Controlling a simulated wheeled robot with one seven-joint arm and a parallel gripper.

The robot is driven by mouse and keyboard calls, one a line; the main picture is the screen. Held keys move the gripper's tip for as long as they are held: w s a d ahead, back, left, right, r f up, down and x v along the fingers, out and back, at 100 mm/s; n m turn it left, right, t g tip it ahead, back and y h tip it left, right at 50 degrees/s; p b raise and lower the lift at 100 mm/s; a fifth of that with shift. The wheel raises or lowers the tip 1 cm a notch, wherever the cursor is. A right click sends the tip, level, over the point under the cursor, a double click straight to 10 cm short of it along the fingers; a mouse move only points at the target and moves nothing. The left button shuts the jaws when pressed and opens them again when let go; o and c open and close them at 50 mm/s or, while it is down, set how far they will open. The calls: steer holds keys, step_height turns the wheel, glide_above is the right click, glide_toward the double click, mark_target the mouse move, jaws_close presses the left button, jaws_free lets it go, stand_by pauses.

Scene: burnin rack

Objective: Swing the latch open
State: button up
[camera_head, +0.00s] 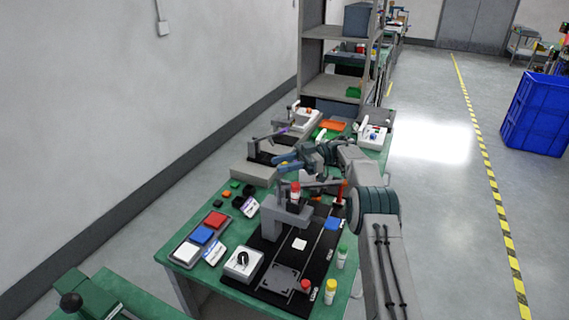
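No part is clearly recognisable as the latch at this size. A small purple-tipped lever (282,130) sticks up on a grey fixture with a black bed, and it may be the latch. My gripper (279,162) reaches left over the green bench, just in front of that lever and apart from it in the picture. Its two blue fingers look spread, with nothing seen between them. The fixture's lower grey block (254,174) lies left of and below the fingers. My wrist and forearm hide part of the bench to the right.
A grey post fixture with a red-and-white cylinder (295,193) stands close below my arm. Capped bottles (330,291) stand at the bench's front right. A tray with red, blue and white blocks (201,236) lies left. A grey shelf (327,87) stands behind.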

mark_target(284, 163)
steer(key=shift+r, duration=0.15)
step_height(284, 163, up, 4)
steer(key=shift+a+f+b, duration=0.1)
steer(key=shift+f+b, duration=0.1)
steer(key=shift+b, duration=0.45)
steer(key=s+d+r+b, duration=0.1)
steer(key=s+d+r, duration=0.2)
steer(key=d+r, duration=0.4)
steer(key=d, duration=0.4)
steer(key=shift+d, duration=0.15)
steer(key=shift+r, duration=0.15)
